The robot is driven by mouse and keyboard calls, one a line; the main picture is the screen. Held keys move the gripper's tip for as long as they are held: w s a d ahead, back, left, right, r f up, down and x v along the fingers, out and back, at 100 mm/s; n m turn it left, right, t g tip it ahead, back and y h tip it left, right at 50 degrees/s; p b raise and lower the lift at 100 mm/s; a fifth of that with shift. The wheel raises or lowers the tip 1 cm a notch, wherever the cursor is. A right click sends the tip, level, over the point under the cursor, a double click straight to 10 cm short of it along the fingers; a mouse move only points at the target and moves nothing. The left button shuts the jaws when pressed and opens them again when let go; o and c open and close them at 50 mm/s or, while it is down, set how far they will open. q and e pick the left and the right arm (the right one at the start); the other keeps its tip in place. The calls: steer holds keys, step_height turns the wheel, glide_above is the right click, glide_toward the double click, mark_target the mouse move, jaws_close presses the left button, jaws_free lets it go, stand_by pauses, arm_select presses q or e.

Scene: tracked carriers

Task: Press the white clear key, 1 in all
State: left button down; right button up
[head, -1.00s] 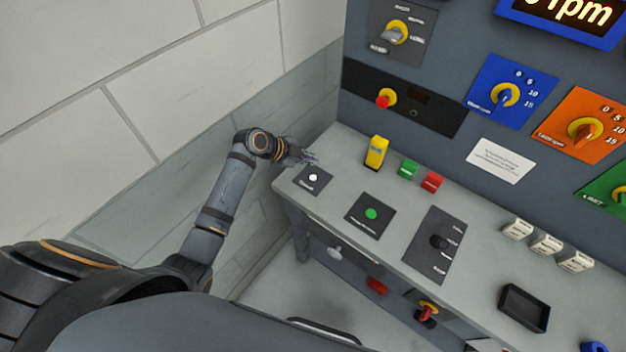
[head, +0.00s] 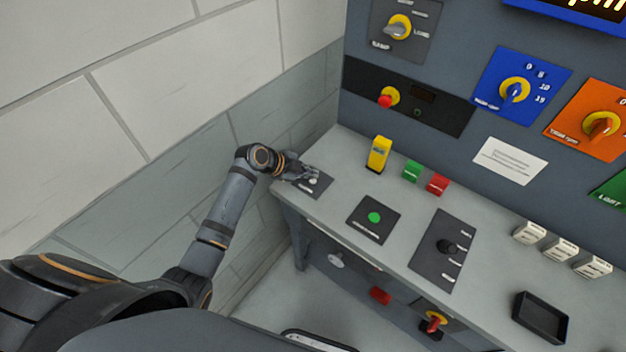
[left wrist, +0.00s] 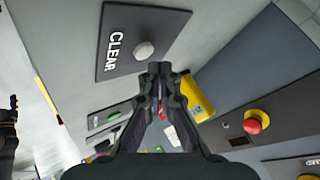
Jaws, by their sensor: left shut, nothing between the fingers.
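The white clear key (head: 312,181) is a small round button on a dark plate (head: 322,190) at the left end of the grey console top. In the left wrist view the key (left wrist: 144,50) sits on its dark plate (left wrist: 120,65) beside the word CLEAR. My left gripper (head: 313,173) is shut and empty at the key's plate. In the left wrist view its fingertips (left wrist: 160,70) are just below the key in the picture, apparently close to it. I cannot tell whether they touch it.
A green button (head: 374,217) on its own plate and a black knob (head: 446,247) lie to the right. A yellow block (head: 378,154), a green block (head: 412,171) and a red block (head: 437,185) stand behind. A tiled wall (head: 120,90) is on the left.

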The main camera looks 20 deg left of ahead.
mark_target(310, 181)
stand_by(0.8)
arm_select(q)
steer(key=shift+f+b, duration=0.4)
steer(key=shift+f, duration=0.05)
steer(key=shift+f+b, duration=0.4)
steer(key=shift+f, duration=0.05)
stand_by(0.5)
steer(key=shift+r+p, duration=0.65)
steer(key=shift+r, duration=0.25)
step_height(310, 181, up, 5)
steer(key=p, duration=0.4)
stand_by(0.8)
